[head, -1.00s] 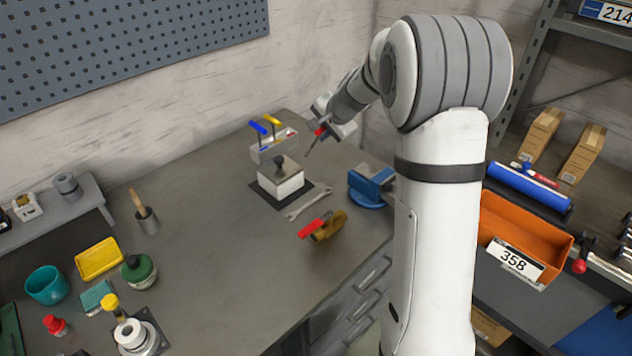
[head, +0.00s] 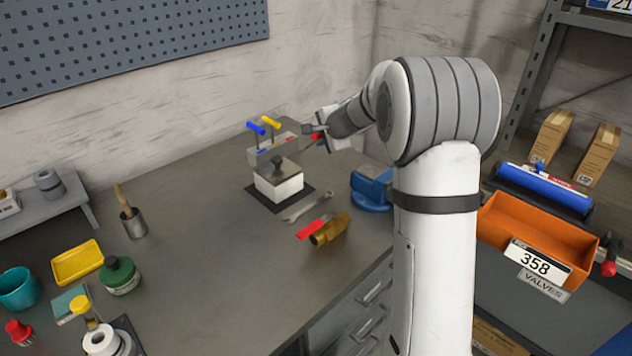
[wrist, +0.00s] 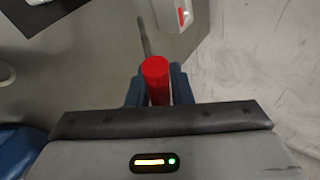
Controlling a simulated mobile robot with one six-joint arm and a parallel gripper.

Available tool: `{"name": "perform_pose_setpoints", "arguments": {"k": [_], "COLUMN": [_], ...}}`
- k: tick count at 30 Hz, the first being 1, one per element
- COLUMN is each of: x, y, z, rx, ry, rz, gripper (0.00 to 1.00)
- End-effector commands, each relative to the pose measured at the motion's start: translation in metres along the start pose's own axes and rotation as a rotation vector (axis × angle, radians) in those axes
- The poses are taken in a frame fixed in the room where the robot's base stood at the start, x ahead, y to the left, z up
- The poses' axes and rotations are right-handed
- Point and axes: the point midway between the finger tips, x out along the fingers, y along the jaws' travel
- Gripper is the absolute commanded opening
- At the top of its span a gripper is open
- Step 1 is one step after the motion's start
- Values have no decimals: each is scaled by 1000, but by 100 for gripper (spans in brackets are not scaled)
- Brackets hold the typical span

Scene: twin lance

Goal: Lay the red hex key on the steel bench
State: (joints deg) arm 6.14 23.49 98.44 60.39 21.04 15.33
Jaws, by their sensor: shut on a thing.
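My gripper (head: 319,134) is shut on the red handle of the red hex key (wrist: 155,72). The dark shaft of the key extends beyond the fingers, toward the top of the wrist view. In the head view the key is held in the air at the back right of the steel bench (head: 195,225), near the grey key rack (head: 273,147). A blue-handled key (head: 256,128) and a yellow-handled key (head: 271,123) stand in the rack. The exact height of the red key above the bench cannot be told.
A white block with a black knob (head: 278,183) stands on a dark mat before the rack. A wrench (head: 308,207), a brass valve with a red handle (head: 330,229) and a blue vise (head: 371,188) lie nearby. The middle of the bench is clear.

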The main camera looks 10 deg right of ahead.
Motion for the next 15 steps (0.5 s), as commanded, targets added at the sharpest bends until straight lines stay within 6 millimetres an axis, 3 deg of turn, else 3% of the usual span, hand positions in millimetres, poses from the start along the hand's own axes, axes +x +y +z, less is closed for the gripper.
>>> {"name": "perform_pose_setpoints", "arguments": {"k": [1, 6, 15], "x": [10, 22, 27], "y": [12, 26, 33], "z": [0, 0, -1], "rx": [1, 0, 0], "ry": [0, 1, 1], "rz": [0, 0, -1], "gripper": [0, 0, 0]}}
